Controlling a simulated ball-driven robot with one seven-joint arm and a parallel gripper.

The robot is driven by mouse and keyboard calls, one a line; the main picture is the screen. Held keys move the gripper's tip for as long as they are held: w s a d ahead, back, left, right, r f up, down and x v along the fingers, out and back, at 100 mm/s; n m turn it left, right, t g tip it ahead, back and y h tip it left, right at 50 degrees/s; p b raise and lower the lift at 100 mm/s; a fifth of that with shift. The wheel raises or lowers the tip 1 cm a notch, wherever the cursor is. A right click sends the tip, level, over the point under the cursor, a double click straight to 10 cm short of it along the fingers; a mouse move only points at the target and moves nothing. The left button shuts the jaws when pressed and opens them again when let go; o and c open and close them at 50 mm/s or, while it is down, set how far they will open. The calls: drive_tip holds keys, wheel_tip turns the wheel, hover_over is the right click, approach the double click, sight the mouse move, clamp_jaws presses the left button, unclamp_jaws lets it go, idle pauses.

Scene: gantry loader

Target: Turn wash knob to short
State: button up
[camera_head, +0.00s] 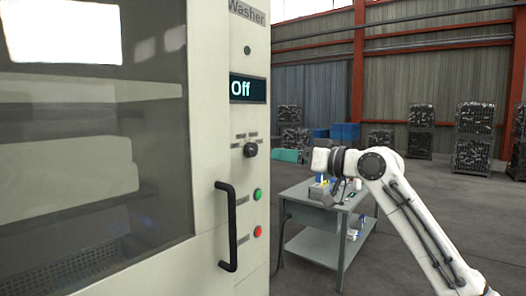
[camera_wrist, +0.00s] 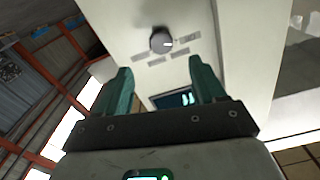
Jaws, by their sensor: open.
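The wash knob (camera_head: 250,150) is a small dark round dial on the washer's pale front panel, below the display (camera_head: 248,88) that reads "Off". Small labels surround the knob, too small to read. The knob also shows in the wrist view (camera_wrist: 161,41), with a white mark pointing right in that picture. My gripper (camera_wrist: 160,66) is open and empty, its two green fingers pointing toward the panel. The knob appears beyond the fingertips, apart from them. In the head view my arm is right of the washer, its end over a grey table.
A black door handle (camera_head: 228,227) stands out below the knob, beside a green button (camera_head: 257,194) and a red button (camera_head: 258,232). The grey table (camera_head: 312,243) with small items is near my arm. Stacked crates stand far back, with open floor at right.

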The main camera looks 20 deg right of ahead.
sight(254, 151)
drive_tip(key=p+x, duration=0.2)
drive_tip(key=x, duration=0.7)
drive_tip(key=shift+w+a, duration=0.25)
drive_tip(key=c, duration=1.1)
